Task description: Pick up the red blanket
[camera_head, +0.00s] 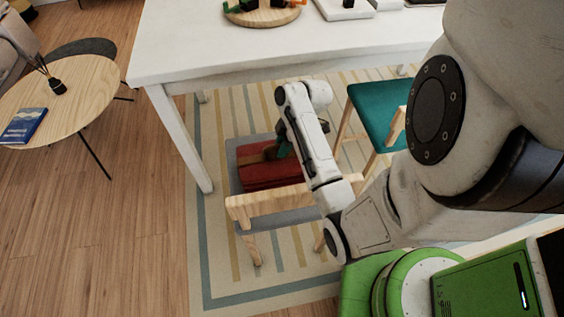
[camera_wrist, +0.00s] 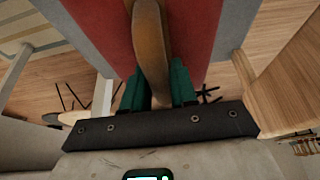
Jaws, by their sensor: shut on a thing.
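The red blanket (camera_head: 268,175) lies folded on the grey seat of a light wood chair (camera_head: 290,202), under the edge of the white table. A curved brown strap or handle (camera_wrist: 149,45) runs over the blanket, which also fills the top of the wrist view (camera_wrist: 195,40). My gripper (camera_wrist: 157,88) has its dark green fingers on both sides of this brown band and is shut on it. In the head view, my gripper (camera_head: 284,148) is at the blanket's upper right. My arm hides part of the blanket's right side and of the chair.
The white table (camera_head: 175,60) stands just behind, with a round wooden board (camera_head: 285,17) on top. A teal-seated chair (camera_head: 380,105) is to the right. A round wooden side table (camera_head: 85,90) with a blue book (camera_head: 24,126) is at left. The floor between is clear.

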